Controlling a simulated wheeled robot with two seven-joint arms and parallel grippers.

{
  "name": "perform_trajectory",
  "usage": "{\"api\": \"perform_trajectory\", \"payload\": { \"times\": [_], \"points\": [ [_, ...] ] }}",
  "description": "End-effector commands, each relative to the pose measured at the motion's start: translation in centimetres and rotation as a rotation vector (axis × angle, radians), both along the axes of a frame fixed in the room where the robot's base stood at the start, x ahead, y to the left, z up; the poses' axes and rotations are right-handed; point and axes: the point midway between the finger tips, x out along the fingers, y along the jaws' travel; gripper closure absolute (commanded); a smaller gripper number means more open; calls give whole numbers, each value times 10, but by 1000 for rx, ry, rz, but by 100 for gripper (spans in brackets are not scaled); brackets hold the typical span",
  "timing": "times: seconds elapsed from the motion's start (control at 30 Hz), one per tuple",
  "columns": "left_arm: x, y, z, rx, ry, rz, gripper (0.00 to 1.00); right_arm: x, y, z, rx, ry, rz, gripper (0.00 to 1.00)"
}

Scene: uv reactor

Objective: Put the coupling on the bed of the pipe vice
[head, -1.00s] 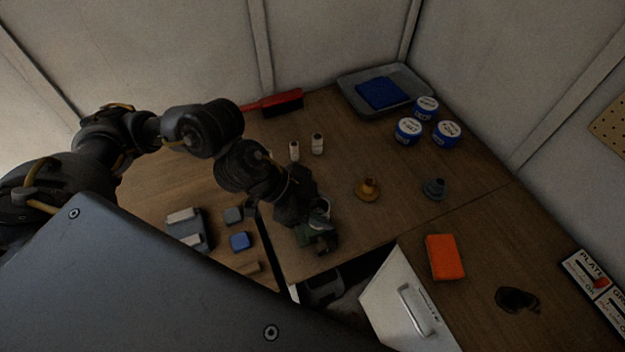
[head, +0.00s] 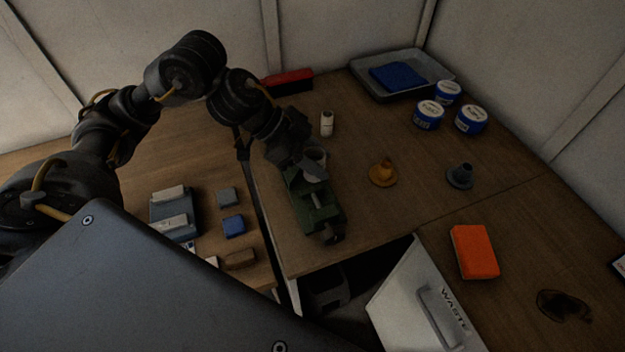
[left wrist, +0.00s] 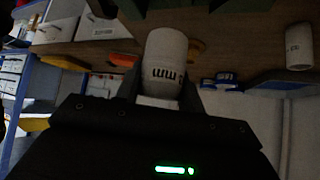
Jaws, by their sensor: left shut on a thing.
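My left gripper (head: 310,168) is shut on the coupling (head: 316,155), a short pale grey cylinder. In the left wrist view the coupling (left wrist: 165,62) sits between the fingers, with dark printed marks on its side. The pipe vice (head: 318,210) is a green tool on the wooden table, below and in front of the gripper. The gripper and coupling are at the vice's far end; I cannot tell whether the coupling touches it. The gripper hides part of the vice and coupling. My right gripper is not in view.
A white bottle-like cylinder (head: 326,123) stands behind the gripper. A brass flanged piece (head: 382,172) and a grey one (head: 460,176) stand to the right, near an orange block (head: 474,251). Blue-and-white tins and a grey tray (head: 402,95) are at the back. A gap opens in front of the vice.

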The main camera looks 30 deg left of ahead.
Motion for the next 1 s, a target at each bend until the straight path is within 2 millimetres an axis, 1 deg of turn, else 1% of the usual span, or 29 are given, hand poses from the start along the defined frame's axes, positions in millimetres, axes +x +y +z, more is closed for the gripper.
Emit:
{"api": "perform_trajectory", "payload": {
  "times": [0.03, 0.1, 0.23, 0.33, 0.53, 0.6, 0.7, 0.8, 1.0],
  "points": [
    [5, 6, -12, -3, 11, 6, 84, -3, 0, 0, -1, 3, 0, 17],
    [13, 13, -24, -2, 8, 5, 84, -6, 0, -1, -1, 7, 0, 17],
    [24, 23, -40, -1, 3, 2, 84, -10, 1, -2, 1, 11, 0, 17],
    [29, 26, -45, -3, 0, -1, 84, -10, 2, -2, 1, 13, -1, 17],
    [31, 28, -50, -2, -1, -1, 84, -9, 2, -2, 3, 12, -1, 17],
    [35, 32, -57, -1, 1, 0, 84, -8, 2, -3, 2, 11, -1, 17],
    [33, 31, -71, -1, 3, -1, 84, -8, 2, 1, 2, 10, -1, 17],
    [34, 31, -82, -2, 1, 0, 84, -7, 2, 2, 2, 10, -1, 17],
    [34, 31, -85, -1, -3, -1, 84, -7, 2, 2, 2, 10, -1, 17]
  ]
}}
